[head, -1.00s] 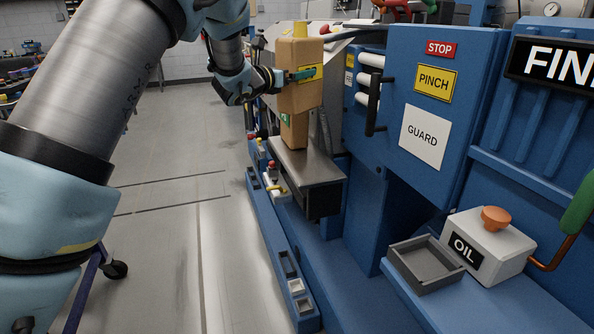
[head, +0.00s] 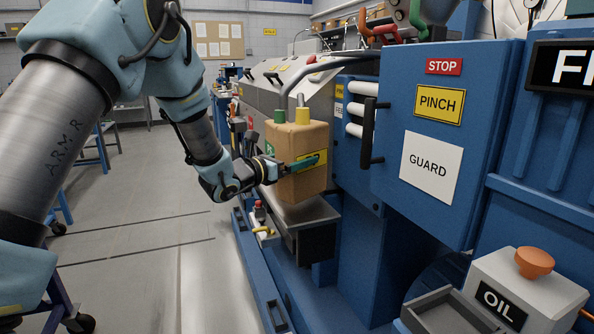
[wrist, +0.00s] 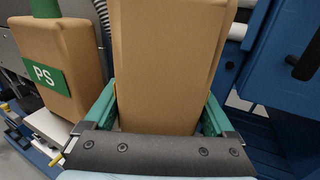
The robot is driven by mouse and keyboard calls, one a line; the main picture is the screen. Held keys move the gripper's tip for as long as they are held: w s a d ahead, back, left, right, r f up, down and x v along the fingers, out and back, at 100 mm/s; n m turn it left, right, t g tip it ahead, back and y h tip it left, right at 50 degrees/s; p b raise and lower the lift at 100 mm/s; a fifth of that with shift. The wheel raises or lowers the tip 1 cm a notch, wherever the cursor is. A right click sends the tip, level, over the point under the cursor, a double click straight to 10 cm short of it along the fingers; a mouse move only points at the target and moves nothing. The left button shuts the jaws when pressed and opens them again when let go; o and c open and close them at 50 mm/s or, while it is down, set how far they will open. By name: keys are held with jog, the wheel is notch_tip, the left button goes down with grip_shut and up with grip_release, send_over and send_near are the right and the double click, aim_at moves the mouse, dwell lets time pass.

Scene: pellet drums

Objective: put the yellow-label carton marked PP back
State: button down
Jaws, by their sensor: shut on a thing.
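The tan yellow-label carton (head: 306,187) has a yellow cap (head: 302,116). My gripper (head: 305,163) is shut on it, with a teal finger across the yellow label, so the lettering cannot be read. The carton is upright, at or just above the metal shelf (head: 312,214); I cannot tell whether it touches. In the wrist view the carton (wrist: 165,60) fills the middle between both teal fingers. A green-label carton marked PS (wrist: 50,75) stands close to its left; in the head view its green cap (head: 280,117) shows beside the yellow one.
The blue machine with its guard door (head: 440,150) and black handle (head: 372,135) stands close on the right of the carton. An OIL box (head: 520,290) with an orange knob and a grey tray (head: 440,312) are in front. Open floor lies to the left.

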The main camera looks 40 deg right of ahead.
jog(key=shift+f, duration=1.65)
jog(key=shift+f, duration=0.15)
grip_release()
jog(key=shift+r+p, duration=0.25)
jog(key=shift+p, duration=0.15)
jog(key=a+b, duration=0.3)
jog(key=a, duration=0.9)
jog(key=shift+s, duration=0.15)
jog(key=shift+f, duration=0.1)
